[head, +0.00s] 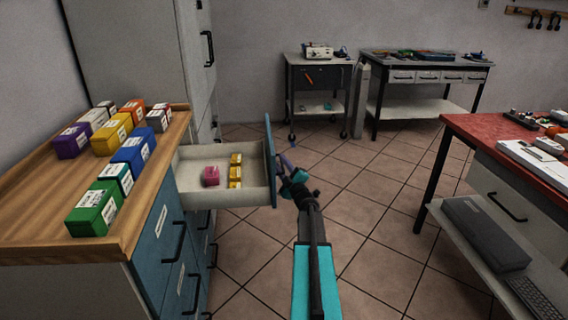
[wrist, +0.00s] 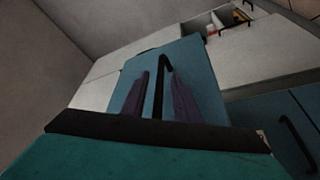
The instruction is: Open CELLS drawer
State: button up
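A drawer with a blue front (head: 268,160) stands pulled out from the blue cabinet (head: 158,240) at the left. Its pale tray (head: 215,157) shows from above, with a pink box (head: 211,176) and several yellow boxes (head: 235,172) inside. Its label is not readable, so I cannot tell if it is the CELLS drawer. My gripper (head: 285,168) is at the outer side of this front. In the wrist view, the purple fingers of my gripper (wrist: 160,88) stand apart, one on each side of a black bar handle (wrist: 165,68), with visible gaps.
Colored boxes (head: 132,150) stand on the wooden cabinet top (head: 155,180). Lower drawers with black handles (head: 192,292) are shut. A red-topped bench (head: 480,135) is at the right, with a keyboard on its shelf. The tiled floor (head: 370,210) between is clear.

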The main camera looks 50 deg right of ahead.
jog(key=v, duration=1.4)
jog(key=shift+p, duration=0.45)
jog(key=shift+w, duration=0.15)
